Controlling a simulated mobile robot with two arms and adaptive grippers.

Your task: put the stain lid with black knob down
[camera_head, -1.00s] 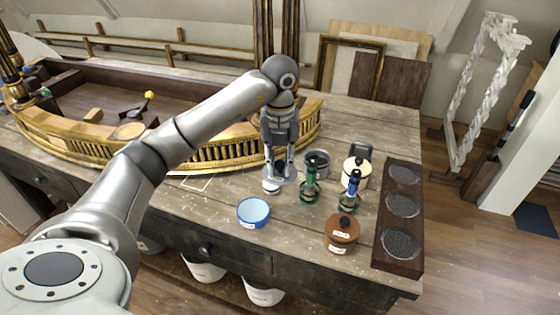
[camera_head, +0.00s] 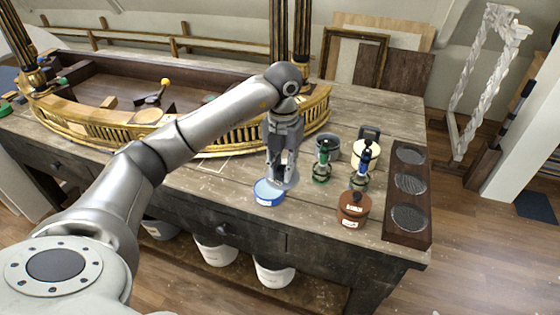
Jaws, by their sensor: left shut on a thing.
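My left gripper (camera_head: 283,178) points down over the table and is shut on a pale, thin disc (camera_head: 291,184) that looks like a lid. Its fingers hide the middle of the disc, so I cannot see a knob on it. The disc is just behind and right of an open blue pot (camera_head: 268,193) with a light blue inside, overlapping its rim in the picture. I cannot tell whether they touch. A brown pot (camera_head: 350,213) with a black knob (camera_head: 358,196) on top and white labels stands to the right. My right gripper is out of view.
Green (camera_head: 322,162) and blue (camera_head: 364,166) handled tools stand behind the pots, near a grey pot (camera_head: 328,147) and a cream pot (camera_head: 368,153). A dark wooden rack (camera_head: 398,228) with round wells lies at right. The gilt console (camera_head: 190,141) stands at left.

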